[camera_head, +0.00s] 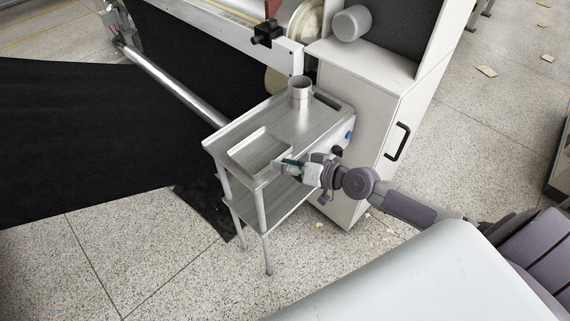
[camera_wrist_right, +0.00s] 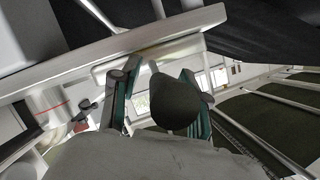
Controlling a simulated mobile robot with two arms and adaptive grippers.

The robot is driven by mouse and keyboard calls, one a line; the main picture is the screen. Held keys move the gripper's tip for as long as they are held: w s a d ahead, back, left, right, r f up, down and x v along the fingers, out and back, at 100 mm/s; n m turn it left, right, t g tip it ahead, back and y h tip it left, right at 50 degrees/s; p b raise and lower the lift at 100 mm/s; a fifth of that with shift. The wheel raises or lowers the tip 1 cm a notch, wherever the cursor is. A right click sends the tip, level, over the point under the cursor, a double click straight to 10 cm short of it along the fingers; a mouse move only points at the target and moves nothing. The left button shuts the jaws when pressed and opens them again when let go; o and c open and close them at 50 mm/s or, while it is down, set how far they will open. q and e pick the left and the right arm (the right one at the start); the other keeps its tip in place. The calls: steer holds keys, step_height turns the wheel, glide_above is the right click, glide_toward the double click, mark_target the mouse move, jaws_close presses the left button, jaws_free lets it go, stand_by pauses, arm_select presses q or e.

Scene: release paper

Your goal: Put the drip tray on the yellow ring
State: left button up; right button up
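The drip tray appears to be the shallow rectangular metal tray (camera_head: 262,152) at the near left of the cart's top shelf. My right gripper (camera_head: 290,167) is at the tray's near right corner, by the shelf edge. In the right wrist view its two green-padded fingers (camera_wrist_right: 160,70) stand apart, just short of a pale edge (camera_wrist_right: 145,50). A dark rounded shape (camera_wrist_right: 175,102) sits between the fingers in that view. I cannot tell whether the fingers touch the tray. I cannot make out a yellow ring for certain. My left gripper is not in view.
The metal cart (camera_head: 300,125) has a lower shelf (camera_head: 285,203) and carries a cylindrical cup (camera_head: 300,90) at its back. A white cabinet (camera_head: 375,110) with a black handle stands close on the right. A roller (camera_head: 170,83) and black sheet (camera_head: 80,135) lie left.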

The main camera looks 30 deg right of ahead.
steer(key=shift+r, duration=0.1)
steer(key=shift+s+d, duration=0.15)
steer(key=shift+s, duration=0.1)
steer(key=b+v, duration=0.6)
steer(key=v, duration=0.5)
steer(key=shift+b, duration=0.4)
steer(key=shift+s+d+r, duration=0.1)
steer(key=shift+s, duration=0.05)
